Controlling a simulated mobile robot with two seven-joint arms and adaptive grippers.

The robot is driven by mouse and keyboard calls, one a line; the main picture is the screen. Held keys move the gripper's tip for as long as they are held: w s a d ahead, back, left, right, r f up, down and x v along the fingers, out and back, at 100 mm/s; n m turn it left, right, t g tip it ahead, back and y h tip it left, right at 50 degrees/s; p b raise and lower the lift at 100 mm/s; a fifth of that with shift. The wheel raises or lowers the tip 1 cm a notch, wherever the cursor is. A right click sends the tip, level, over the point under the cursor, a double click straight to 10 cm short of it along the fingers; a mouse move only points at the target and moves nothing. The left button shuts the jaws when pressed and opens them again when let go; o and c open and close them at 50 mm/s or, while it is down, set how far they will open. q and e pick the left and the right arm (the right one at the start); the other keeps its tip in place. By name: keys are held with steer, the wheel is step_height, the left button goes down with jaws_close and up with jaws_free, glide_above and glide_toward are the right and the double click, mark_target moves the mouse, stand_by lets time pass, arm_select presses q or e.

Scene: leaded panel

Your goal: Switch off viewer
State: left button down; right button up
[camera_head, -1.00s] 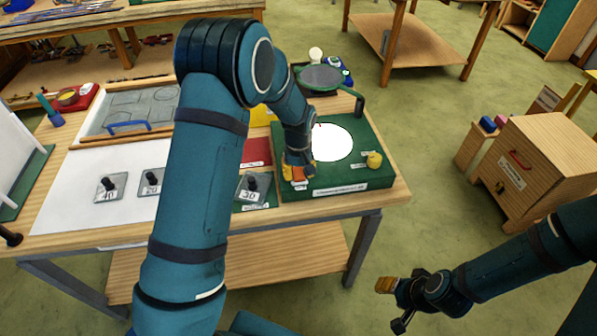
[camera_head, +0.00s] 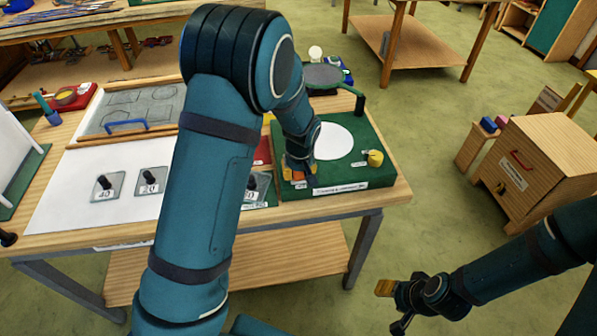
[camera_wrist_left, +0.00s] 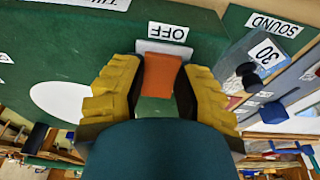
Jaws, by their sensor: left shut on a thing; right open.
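The viewer is a green box (camera_head: 335,178) with a white round disc (camera_head: 333,142), at the table's right end. The disc also shows at the left of the left wrist view (camera_wrist_left: 62,101). A yellow knob (camera_head: 375,158) sits at its right. My left gripper (camera_head: 298,174) is at the box's front left corner. Its yellow fingers are shut on an orange switch lever (camera_wrist_left: 161,73), beside a white OFF label (camera_wrist_left: 168,32). The switch's base is partly hidden by the gripper. My right gripper (camera_head: 391,291) is open and empty, off the table's front right.
Number plates with black knobs (camera_head: 104,186) stand to the left on the table. A round green-framed plate (camera_head: 322,75) is behind the viewer. A wooden cabinet (camera_head: 545,165) stands on the floor at right. Open floor lies between.

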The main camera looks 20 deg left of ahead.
arm_select(q)
steer(key=c, duration=0.6)
jaws_free()
steer(key=v, duration=1.2)
steer(key=shift+f, duration=0.1)
